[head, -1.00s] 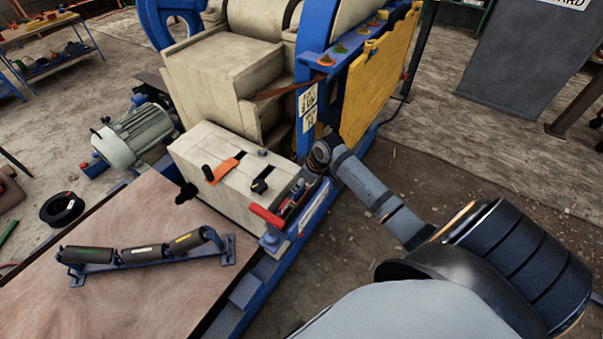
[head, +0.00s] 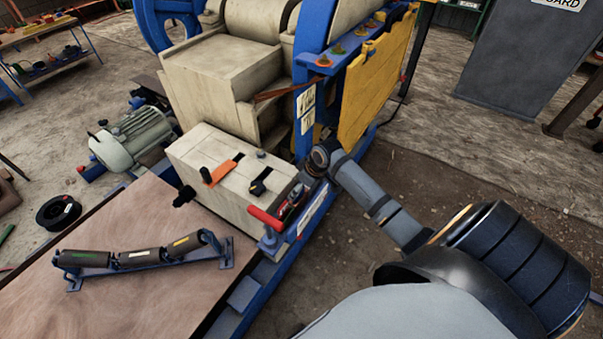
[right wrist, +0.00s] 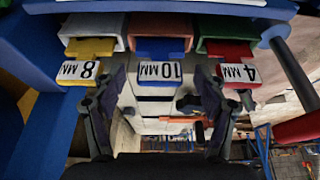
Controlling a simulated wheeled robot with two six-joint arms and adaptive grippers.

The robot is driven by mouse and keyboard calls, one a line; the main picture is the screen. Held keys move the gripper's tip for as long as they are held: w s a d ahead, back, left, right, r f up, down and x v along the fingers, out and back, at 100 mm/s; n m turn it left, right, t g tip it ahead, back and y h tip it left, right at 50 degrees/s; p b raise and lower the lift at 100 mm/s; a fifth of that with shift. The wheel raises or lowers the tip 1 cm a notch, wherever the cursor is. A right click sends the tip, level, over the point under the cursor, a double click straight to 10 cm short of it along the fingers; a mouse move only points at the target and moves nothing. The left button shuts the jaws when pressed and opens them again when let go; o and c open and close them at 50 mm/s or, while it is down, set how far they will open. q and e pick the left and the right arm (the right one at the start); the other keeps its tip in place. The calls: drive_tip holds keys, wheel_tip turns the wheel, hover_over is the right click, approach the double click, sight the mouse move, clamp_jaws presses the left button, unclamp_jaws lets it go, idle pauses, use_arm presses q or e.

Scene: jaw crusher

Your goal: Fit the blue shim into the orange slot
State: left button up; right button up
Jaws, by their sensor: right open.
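The blue shim (right wrist: 160,72), with a "10 MM" label, sits in a holder in the right wrist view, between a yellow "8 MM" shim (right wrist: 88,48) and a red "4 MM" shim (right wrist: 236,72). My right gripper (right wrist: 160,84) is open, with one finger on each side of the blue shim. I cannot tell whether the fingers touch it. In the head view my right gripper (head: 292,198) is beside the beige block, and the blue shim cannot be made out. My left gripper is out of view.
A red handle (head: 266,218) stands close to my right gripper. A second slot with a black piece (head: 258,187) lies beside the orange one. A roller set (head: 145,254) rests on the wooden table (head: 130,310). The yellow guard (head: 370,85) rises behind my right arm.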

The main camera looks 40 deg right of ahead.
drive_tip(key=v, duration=1.2)
idle(0.5)
